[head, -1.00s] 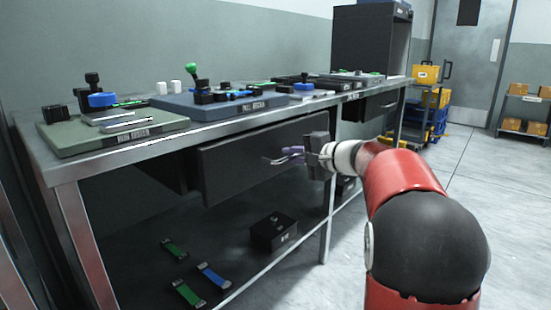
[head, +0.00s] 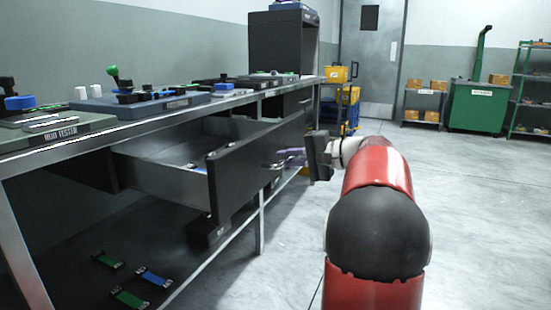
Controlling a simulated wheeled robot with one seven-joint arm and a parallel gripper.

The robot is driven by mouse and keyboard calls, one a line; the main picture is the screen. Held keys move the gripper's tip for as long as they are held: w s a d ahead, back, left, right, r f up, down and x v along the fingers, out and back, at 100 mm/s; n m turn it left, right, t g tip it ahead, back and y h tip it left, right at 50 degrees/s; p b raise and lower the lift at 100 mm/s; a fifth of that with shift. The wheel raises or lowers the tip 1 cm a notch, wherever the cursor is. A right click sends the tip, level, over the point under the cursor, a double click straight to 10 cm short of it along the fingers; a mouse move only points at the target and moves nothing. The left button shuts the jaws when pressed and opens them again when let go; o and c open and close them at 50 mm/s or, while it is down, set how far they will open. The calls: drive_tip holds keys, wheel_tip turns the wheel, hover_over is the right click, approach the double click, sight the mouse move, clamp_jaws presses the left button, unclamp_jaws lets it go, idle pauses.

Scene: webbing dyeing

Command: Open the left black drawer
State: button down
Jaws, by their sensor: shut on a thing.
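The left black drawer (head: 240,176) is pulled well out from under the metal workbench (head: 150,128), and its grey interior shows with a few small items near the front. My gripper (head: 285,158) is shut on the drawer's handle (head: 271,165) at the middle of the black front panel. The fingertips are small in the view and partly blend with the handle. My red and black arm reaches in from the lower right.
Testers and blue and green parts crowd the benchtop. The lower shelf (head: 185,272) holds a black box (head: 207,232) and several green and blue strips (head: 155,277). A bench leg (head: 260,222) stands beside the drawer. The floor (head: 480,210) to the right is clear.

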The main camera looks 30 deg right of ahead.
drive_tip(key=shift+s+d, duration=0.1)
drive_tip(key=shift+s, duration=0.1)
drive_tip(key=c, duration=1.6)
unclamp_jaws()
drive_tip(key=shift+o, duration=0.2)
drive_tip(key=shift+d, duration=0.1)
drive_tip(key=v, duration=0.7)
drive_tip(key=shift+s+d+p, duration=0.2)
drive_tip(key=shift+s+p, duration=0.15)
drive_tip(key=shift+p, duration=0.05)
